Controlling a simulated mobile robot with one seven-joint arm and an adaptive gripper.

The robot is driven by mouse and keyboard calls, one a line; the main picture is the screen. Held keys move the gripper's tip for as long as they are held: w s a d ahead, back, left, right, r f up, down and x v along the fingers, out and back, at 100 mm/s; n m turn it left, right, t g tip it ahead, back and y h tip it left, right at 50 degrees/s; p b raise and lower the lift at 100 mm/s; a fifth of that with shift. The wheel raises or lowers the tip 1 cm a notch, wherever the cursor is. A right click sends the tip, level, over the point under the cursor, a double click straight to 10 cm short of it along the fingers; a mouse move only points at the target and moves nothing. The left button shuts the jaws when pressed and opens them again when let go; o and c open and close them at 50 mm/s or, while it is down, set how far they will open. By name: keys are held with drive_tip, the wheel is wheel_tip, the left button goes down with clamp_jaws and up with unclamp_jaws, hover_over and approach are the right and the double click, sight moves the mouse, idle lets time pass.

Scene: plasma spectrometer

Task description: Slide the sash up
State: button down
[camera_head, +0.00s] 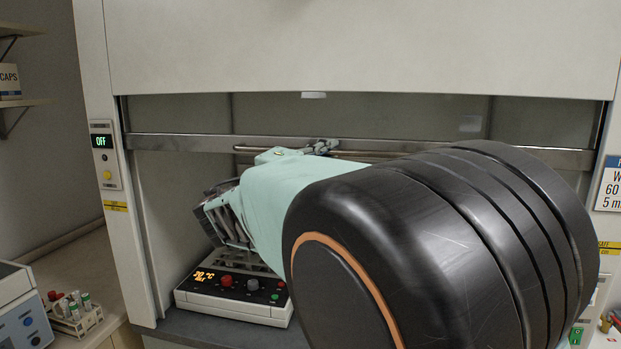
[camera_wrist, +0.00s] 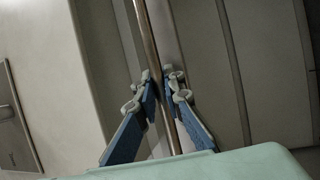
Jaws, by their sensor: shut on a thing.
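The fume hood sash (camera_head: 180,143) is a glass pane with a metal bottom rail that crosses the hood opening, with open space below the rail. A thin horizontal handle bar (camera_head: 250,149) runs along the front of the rail. My gripper (camera_head: 321,147) is at the middle of this bar, partly hidden by my arm. In the wrist view, the two blue-and-grey fingers of my gripper (camera_wrist: 160,80) are on either side of the handle bar (camera_wrist: 148,30), closed on it. The right part of the handle is hidden behind my arm.
A hotplate (camera_head: 235,300) with an orange display stands inside the hood on the dark work surface. A control panel (camera_head: 105,155) reading OFF is on the left post. A tube rack (camera_head: 75,315) sits on the left bench. A plain panel (camera_head: 350,45) spans the top.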

drive_tip(key=shift+r, duration=1.2)
drive_tip(key=c, duration=2)
unclamp_jaws()
drive_tip(key=v, duration=1.2)
drive_tip(key=shift+d+f, duration=0.1)
